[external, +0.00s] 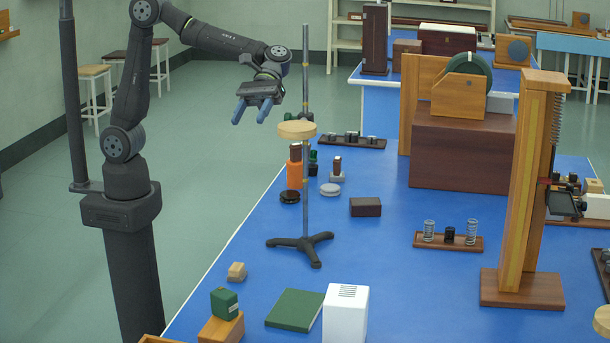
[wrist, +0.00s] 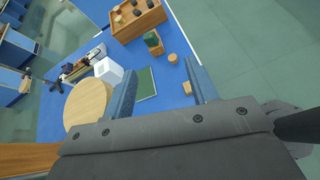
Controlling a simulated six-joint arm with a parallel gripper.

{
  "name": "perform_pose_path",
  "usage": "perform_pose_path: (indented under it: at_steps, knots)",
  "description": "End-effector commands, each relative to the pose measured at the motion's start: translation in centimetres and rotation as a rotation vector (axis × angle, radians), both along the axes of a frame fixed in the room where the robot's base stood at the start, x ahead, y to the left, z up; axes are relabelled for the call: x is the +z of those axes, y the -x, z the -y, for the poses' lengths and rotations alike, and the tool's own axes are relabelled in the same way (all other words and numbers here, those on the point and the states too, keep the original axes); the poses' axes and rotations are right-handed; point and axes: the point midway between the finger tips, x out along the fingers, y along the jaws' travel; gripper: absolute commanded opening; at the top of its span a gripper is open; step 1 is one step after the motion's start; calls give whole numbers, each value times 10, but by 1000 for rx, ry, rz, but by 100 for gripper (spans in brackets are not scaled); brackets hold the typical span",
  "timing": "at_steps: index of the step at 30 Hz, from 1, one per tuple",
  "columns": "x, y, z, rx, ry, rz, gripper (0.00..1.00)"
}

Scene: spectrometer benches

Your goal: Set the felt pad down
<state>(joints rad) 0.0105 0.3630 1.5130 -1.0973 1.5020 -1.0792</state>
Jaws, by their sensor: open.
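A flat green rectangle (external: 295,310), which looks like the felt pad, lies on the blue bench top beside a white box. It also shows in the wrist view (wrist: 147,84), partly between my fingers but well below them. I cannot tell from the pictures that it is felt. My gripper (external: 251,110) is open and empty, high up to the left of the metal stand. In the wrist view its two blue fingers (wrist: 160,70) stand wide apart with nothing gripped.
The stand (external: 306,190) with a round wooden disc (external: 297,129) rises right of my gripper. A white box (external: 345,314), a green block (external: 224,303) on a wooden one and a small wooden block (external: 237,271) stand near the green rectangle. Bench between rectangle and stand foot is clear.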

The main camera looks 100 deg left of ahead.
Motion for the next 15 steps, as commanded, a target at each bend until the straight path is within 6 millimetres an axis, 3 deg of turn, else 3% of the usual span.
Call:
perform_pose_path:
  at_steps: [5, 15]
  knots:
    - [6, -5, -15, 145, 69, -166, 53]
    - [-114, -4, -14, 147, 70, -182, 53]
